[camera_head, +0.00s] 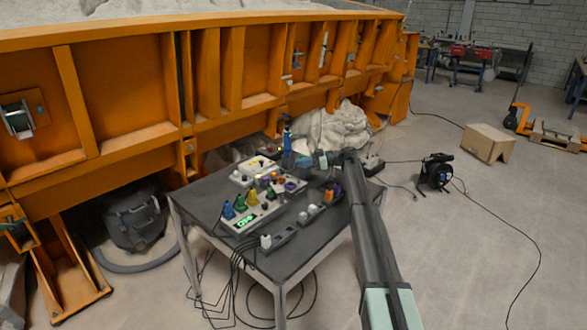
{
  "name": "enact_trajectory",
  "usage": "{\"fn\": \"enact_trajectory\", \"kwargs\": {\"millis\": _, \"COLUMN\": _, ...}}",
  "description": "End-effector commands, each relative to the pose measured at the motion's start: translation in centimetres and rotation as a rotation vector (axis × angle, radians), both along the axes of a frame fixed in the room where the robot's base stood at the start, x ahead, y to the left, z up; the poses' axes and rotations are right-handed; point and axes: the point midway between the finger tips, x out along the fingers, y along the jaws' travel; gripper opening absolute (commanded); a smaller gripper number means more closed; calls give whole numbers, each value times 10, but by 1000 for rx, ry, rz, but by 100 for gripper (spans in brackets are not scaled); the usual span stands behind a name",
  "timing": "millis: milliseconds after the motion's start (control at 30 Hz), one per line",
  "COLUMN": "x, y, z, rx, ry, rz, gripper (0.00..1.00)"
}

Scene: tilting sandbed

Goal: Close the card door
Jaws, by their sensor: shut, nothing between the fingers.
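The card door is too small to pick out among the devices on the dark table (200,200). A pale control box (256,168) stands at the table's far left. A longer panel with coloured knobs and a lit green display (246,220) stands in front of it. My gripper (291,158) is over the far side of the table, right of the pale box. It is shut and empty. It and my wrist hide part of the table's far edge. Whether it touches anything cannot be told.
Small grey devices (278,238) line the table's front, with cables hanging below. The orange sandbed frame (120,90) rises behind. A dark vacuum (136,220) stands left of the table. A black reel (436,172) and wooden box (488,144) stand on open floor at right.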

Motion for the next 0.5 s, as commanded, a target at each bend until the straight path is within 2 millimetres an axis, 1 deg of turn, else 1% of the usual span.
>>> {"fn": "enact_trajectory", "kwargs": {"millis": 33, "x": 4, "y": -5, "z": 1, "rx": 0, "ry": 0, "rz": 0, "gripper": 0}}
{"fn": "enact_trajectory", "kwargs": {"millis": 100, "x": 6, "y": -10, "z": 2, "rx": 0, "ry": 0, "rz": 0, "gripper": 0}}
{"fn": "enact_trajectory", "kwargs": {"millis": 167, "x": 7, "y": -11, "z": 2, "rx": 0, "ry": 0, "rz": 1, "gripper": 0}}
{"fn": "enact_trajectory", "kwargs": {"millis": 267, "x": 8, "y": -10, "z": 11, "rx": -1, "ry": -7, "rz": 4, "gripper": 0}}
{"fn": "enact_trajectory", "kwargs": {"millis": 367, "x": 5, "y": -6, "z": 30, "rx": -3, "ry": -25, "rz": 7, "gripper": 0}}
{"fn": "enact_trajectory", "kwargs": {"millis": 500, "x": -8, "y": 1, "z": 66, "rx": -10, "ry": -58, "rz": 12, "gripper": 0}}
